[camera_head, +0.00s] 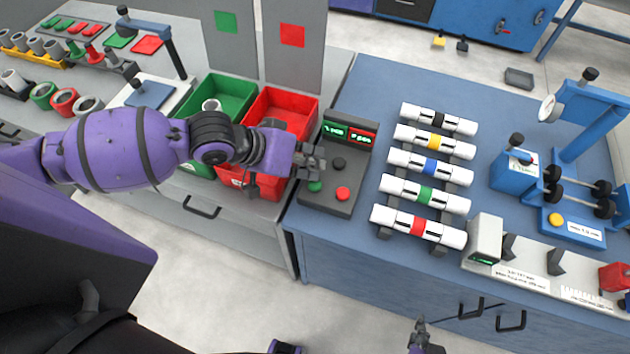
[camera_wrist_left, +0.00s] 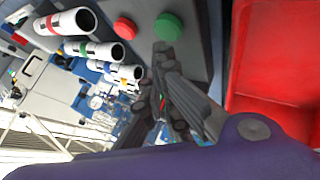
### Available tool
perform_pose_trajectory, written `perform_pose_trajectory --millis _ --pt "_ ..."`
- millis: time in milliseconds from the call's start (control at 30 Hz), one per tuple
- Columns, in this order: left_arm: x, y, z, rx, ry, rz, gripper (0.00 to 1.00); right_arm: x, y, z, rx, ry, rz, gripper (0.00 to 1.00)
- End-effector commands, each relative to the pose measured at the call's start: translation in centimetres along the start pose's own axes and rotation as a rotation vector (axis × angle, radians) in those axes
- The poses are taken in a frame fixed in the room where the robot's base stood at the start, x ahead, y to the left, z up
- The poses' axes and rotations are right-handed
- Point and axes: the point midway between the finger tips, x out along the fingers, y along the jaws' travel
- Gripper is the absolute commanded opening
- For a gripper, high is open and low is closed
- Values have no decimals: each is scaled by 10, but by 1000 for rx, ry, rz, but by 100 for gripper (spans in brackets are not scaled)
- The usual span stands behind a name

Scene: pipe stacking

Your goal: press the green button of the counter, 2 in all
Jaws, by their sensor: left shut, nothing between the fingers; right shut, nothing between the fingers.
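The counter (camera_head: 338,165) is a dark box at the left edge of the blue table, with a lit green and red display at its far end. Its green button (camera_head: 315,186) is at the near left, beside the red button (camera_head: 343,193). My left gripper (camera_head: 312,165) is shut and empty, over the counter's left side just behind the green button. In the left wrist view the green button (camera_wrist_left: 167,26) shows just beyond the fingertips (camera_wrist_left: 163,52); contact cannot be told. My right gripper (camera_head: 420,335) is shut and empty at the bottom, below the table's front.
Green (camera_head: 228,100) and red (camera_head: 283,108) bins stand left of the counter, under my left arm. Several white pipes with coloured bands (camera_head: 428,162) lie on a rack to the right. A blue press (camera_head: 585,115) stands further right.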

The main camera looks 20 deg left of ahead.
Motion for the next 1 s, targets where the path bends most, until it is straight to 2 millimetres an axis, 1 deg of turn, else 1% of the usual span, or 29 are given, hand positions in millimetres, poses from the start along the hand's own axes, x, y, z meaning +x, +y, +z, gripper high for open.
perform_pose_trajectory --millis 233,667,1000 --pt "5 -4 4 0 0 0 0 -1 1 -2 -3 3 1 0" --pt "6 -4 5 0 0 0 0 -1 6 0 -17 0 2 0" --pt "9 -6 7 0 0 0 0 -1 5 0 -14 0 3 0"
